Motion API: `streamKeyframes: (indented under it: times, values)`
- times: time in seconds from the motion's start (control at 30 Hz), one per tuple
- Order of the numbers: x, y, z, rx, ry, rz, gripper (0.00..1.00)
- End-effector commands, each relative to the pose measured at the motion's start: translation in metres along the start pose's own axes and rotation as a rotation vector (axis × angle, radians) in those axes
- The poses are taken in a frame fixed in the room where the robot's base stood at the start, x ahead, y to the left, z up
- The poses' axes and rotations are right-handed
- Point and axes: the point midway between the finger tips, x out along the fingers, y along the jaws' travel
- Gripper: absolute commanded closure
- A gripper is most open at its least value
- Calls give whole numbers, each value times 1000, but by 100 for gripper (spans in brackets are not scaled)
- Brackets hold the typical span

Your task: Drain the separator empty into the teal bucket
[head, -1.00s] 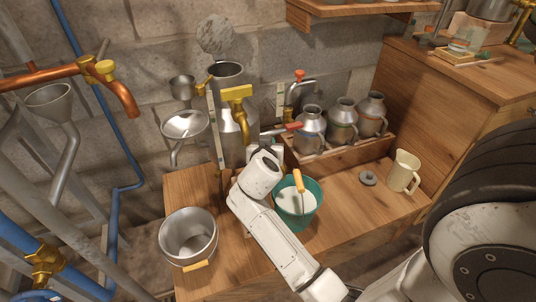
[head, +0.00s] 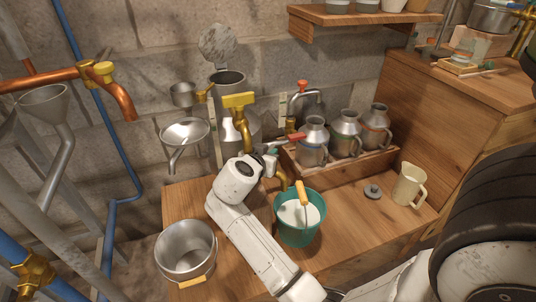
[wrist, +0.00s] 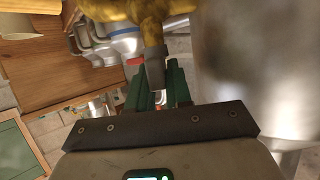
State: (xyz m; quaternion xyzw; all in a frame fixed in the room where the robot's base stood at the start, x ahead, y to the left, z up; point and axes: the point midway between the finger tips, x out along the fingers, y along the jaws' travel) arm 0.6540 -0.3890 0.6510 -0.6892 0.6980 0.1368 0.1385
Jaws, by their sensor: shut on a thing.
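The separator (head: 229,84) is a tall grey metal cylinder at the back of the bench, with its round lid raised. It fills the right of the wrist view (wrist: 255,65). A brass tap (head: 240,101) with a T-shaped top stands before it. My gripper (head: 270,163) is low at the separator's front. In the wrist view its green fingers (wrist: 161,86) are shut on a grey lever (wrist: 153,62) below brass fittings (wrist: 150,14). A brass spout (head: 282,179) shows just right of my gripper, near the rim of the teal bucket (head: 298,232). The bucket has a pale surface inside.
A steel bucket (head: 186,242) stands at the front left. Several metal cans (head: 345,128) sit in a wooden tray at the back right, with a red-handled lever beside them. A cream jug (head: 409,185) and a grey weight (head: 373,191) stand right of the teal bucket.

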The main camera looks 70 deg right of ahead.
Motion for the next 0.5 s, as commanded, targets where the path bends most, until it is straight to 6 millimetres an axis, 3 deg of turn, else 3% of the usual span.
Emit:
streamKeyframes:
  times: [0.03, 0.07, 0.27, 0.5]
  values:
    - [0, 0, 2, -2, -4, -1, 100]
    - [0, 0, 2, -2, -4, -1, 80]
    - [0, 0, 1, -1, -3, -1, 61]
    - [0, 0, 0, -1, -2, -2, 60]
